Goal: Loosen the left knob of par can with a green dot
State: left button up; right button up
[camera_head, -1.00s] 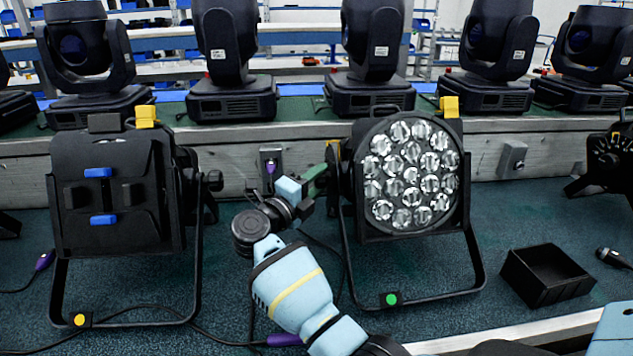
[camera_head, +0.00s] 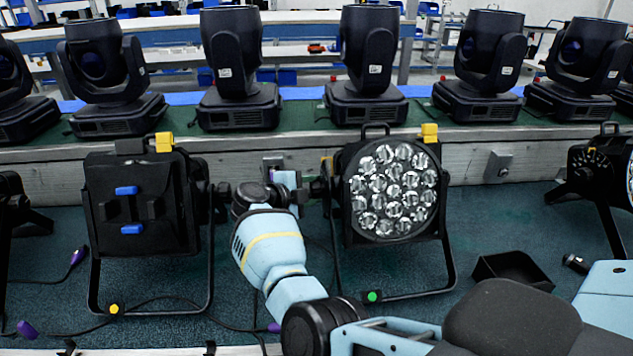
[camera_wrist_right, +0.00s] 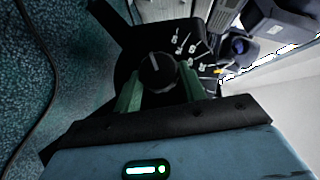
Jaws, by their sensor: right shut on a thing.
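The par can with a green dot (camera_head: 395,190) stands upright on its bracket right of the middle in the head view, its lens cluster facing me. The green dot (camera_head: 373,296) is low on the bracket's left foot. My right gripper (camera_wrist_right: 158,92) is shut on the round black left knob (camera_wrist_right: 157,70), with a green finger on each side of it in the wrist view. The knob has a pointer line, and a dial with white marks lies behind it. In the head view my own wrist mostly hides the fingers and knob. My left gripper is not in view.
A second par can (camera_head: 140,205) with a yellow dot (camera_head: 114,309) stands close left of my wrist. Another par can (camera_head: 600,180) is at the right edge. A black open box (camera_head: 512,270) lies right on the blue-green floor. Moving-head lights line the back bench; cables lie at lower left.

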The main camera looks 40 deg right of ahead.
jog(key=shift+w+r+n+g+y, duration=0.15)
jog(key=shift+r+n+g+y, duration=0.25)
jog(key=shift+n+y, duration=0.1)
jog(key=shift+w+f+n+g+y, duration=0.1)
jog(key=shift+f+n+g+y, duration=0.1)
jog(key=shift+n+g+y, duration=0.3)
jog(key=shift+d+f+n+g+y+b, duration=0.1)
jog(key=shift+f+n+g+y+b, duration=0.05)
jog(key=shift+n+g+y+b, duration=0.4)
jog(key=shift+w+g, duration=0.1)
jog(key=shift+g, duration=0.15)
jog(key=shift+n+g+y+b, duration=0.35)
jog(key=shift+n+g+b, duration=0.1)
jog(key=shift+b, duration=0.4)
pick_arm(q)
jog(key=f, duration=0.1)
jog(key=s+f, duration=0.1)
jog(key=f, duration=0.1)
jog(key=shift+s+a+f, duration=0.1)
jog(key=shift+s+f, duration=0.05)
pick_arm(e)
jog(key=shift+d+r, duration=0.1)
jog(key=shift+r, duration=0.15)
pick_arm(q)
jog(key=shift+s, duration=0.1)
